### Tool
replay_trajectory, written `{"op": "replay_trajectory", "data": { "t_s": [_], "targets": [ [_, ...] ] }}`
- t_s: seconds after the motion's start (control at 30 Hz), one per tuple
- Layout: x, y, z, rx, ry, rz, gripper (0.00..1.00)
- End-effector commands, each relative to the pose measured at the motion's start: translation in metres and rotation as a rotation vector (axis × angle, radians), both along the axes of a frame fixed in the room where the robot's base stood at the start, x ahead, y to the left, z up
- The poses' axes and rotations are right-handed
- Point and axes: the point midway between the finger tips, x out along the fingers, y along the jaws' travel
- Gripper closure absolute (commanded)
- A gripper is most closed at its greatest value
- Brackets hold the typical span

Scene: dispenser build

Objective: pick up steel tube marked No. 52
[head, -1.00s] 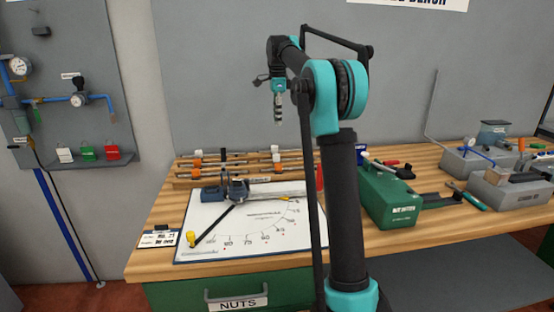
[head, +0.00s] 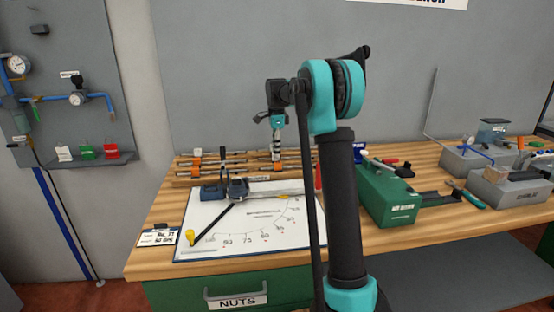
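Several long thin tubes (head: 222,162) lie side to side on a wooden rack (head: 190,179) at the back of the bench, with orange and white pieces among them. I cannot read any number on the tubes, so I cannot tell which is No. 52. My gripper (head: 277,167) points straight down at the right part of the rack, with its tip overlapping the tubes in the head view. It is too small to tell whether its fingers are open, or whether they touch a tube. My arm hides the right end of the rack.
A white angle-marked board (head: 200,248) with a blue bending tool (head: 214,192) lies in front of the rack. A green box (head: 388,198) stands to the right, with grey tool blocks (head: 505,190) beyond. A small label card (head: 158,236) is at the left edge.

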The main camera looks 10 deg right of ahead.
Motion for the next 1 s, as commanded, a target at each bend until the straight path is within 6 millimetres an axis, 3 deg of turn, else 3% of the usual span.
{"op": "replay_trajectory", "data": {
  "t_s": [0.1, 0.37, 0.57, 1.0],
  "targets": [
    [-0.0001, -0.0001, -0.0095, 0.000, 0.000, 0.000, 0.76],
    [-0.0002, -0.0001, -0.0108, 0.000, 0.000, 0.000, 0.77],
    [-0.0002, -0.0001, -0.0107, 0.000, 0.000, 0.000, 1.00],
    [-0.0001, 0.0000, -0.0037, 0.000, 0.000, 0.000, 1.00]
  ]
}}
